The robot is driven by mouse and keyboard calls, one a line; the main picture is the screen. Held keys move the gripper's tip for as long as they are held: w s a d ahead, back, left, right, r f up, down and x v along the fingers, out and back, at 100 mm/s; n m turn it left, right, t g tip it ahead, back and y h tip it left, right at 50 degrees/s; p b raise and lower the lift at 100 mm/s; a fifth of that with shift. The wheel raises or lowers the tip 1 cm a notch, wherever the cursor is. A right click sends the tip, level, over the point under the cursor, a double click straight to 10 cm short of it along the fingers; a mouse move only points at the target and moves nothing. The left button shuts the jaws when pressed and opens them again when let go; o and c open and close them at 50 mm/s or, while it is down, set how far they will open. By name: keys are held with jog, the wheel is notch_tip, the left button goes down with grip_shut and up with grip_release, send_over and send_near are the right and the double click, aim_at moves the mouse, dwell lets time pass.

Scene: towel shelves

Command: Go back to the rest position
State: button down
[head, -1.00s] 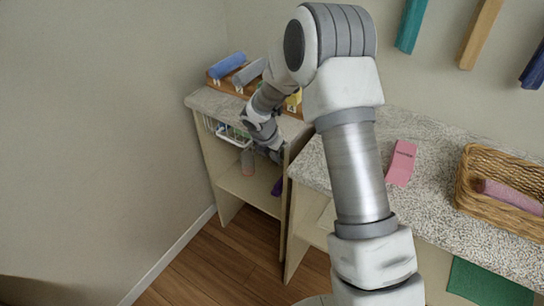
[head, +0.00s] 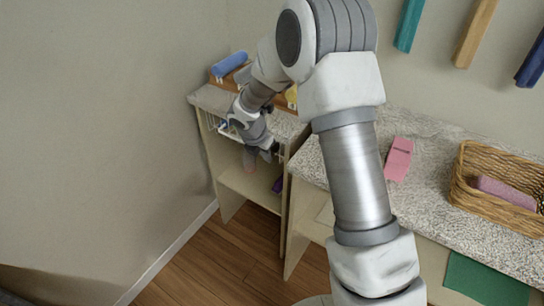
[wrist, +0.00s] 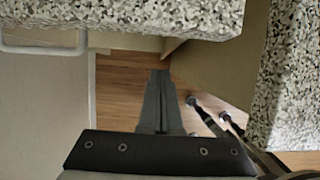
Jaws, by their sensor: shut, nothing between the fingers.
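My gripper is shut and empty. In the wrist view its fingers (wrist: 158,80) are together and point toward the gap between two speckled counter edges, with wood floor behind them. In the head view my gripper (head: 262,155) is at the front of the left shelf unit (head: 208,93), below its speckled top. My arm reaches out from the lower right and bends down there. It hides part of the left unit and what is on it.
A blue towel roll (head: 229,64) lies on the left unit. The right counter (head: 420,180) holds a pink folded towel (head: 398,159) and a wicker basket (head: 470,200) with a pink roll (head: 504,192). A white wire rim (wrist: 40,48) is near my gripper. Open floor (head: 205,262) lies in front.

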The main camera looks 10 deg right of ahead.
jog(key=s+d+r+m+p, duration=0.2)
jog(key=s+r+m, duration=0.2)
jog(key=r, duration=0.5)
jog(key=s+d+r+m+p, duration=0.2)
jog(key=s+r+m, duration=0.25)
jog(key=r, duration=0.45)
jog(key=s+d+r+m+p, duration=0.1)
jog(key=s+d+r+m, duration=0.1)
jog(key=s+r+m, duration=0.45)
jog(key=s+r+m+t+y+p, duration=0.1)
jog(key=s+r+m+p, duration=0.1)
jog(key=s+r+m, duration=0.3)
jog(key=s+r+m+t+y+p, duration=0.1)
jog(key=s+r+m+p, duration=0.1)
jog(key=s+r+m, duration=0.4)
jog(key=s+m, duration=0.1)
jog(key=s, duration=0.3)
jog(key=shift+s+d+r+m+y+p, duration=0.3)
jog(key=shift+s+d+m+y+p, duration=0.05)
jog(key=shift+s+d+m+y, duration=0.05)
